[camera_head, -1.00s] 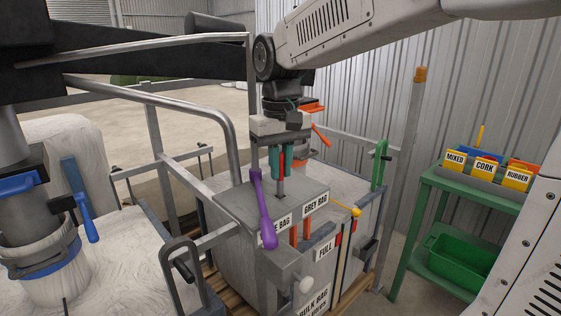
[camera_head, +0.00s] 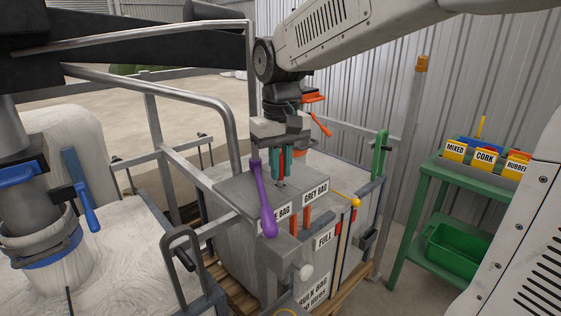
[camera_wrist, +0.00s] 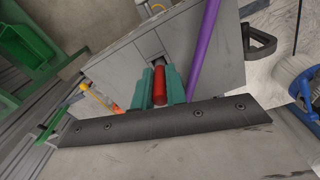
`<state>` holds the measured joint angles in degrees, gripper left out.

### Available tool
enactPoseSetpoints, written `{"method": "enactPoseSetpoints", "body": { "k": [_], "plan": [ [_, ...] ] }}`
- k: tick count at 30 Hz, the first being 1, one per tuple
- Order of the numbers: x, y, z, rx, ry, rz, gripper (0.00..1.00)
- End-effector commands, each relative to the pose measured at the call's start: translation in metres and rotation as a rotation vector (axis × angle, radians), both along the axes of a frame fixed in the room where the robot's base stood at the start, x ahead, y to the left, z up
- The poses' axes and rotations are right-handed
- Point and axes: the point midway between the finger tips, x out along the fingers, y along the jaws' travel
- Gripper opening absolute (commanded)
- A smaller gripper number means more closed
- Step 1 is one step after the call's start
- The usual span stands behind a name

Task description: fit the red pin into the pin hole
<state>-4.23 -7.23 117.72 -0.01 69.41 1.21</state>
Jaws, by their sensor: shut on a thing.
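My gripper (camera_head: 282,177) points straight down over the grey block (camera_head: 232,189) with the BAG labels on its front. Its teal fingers are shut on the red pin (camera_head: 282,163), which stands roughly upright. In the wrist view the red pin (camera_wrist: 160,85) shows between the fingers (camera_wrist: 160,72), with the grey block (camera_wrist: 120,65) beyond. The fingertips are close above the block's top. The pin's lower end and the pin hole are hidden by the fingers, so I cannot tell how far the pin is in.
A purple handle (camera_head: 264,205) stands close left of the fingers. A yellow-knobbed lever (camera_head: 355,203) and green handle (camera_head: 381,144) are to the right. Metal rails (camera_head: 205,100) rise at left. A green shelf (camera_head: 428,187) with labelled bins stands at far right.

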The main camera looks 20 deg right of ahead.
Motion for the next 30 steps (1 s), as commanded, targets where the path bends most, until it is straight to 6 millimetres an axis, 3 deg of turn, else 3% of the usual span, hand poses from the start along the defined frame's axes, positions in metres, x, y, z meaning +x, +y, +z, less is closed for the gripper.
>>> {"method": "enactPoseSetpoints", "body": {
  "k": [11, 12, 14, 23, 30],
  "plan": [
    [0.0, 0.0, -0.009, 0.0, -0.001, 0.0, 0.0],
    [0.0, 0.0, -0.009, 0.0, -0.001, 0.0, 0.25],
    [0.0, 0.0, -0.009, 0.0, -0.001, 0.0, 0.39],
    [0.0, 0.0, -0.007, 0.0, -0.001, 0.0, 0.39],
    [0.001, 0.0, 0.026, 0.0, -0.005, 0.0, 0.39]
  ]
}}
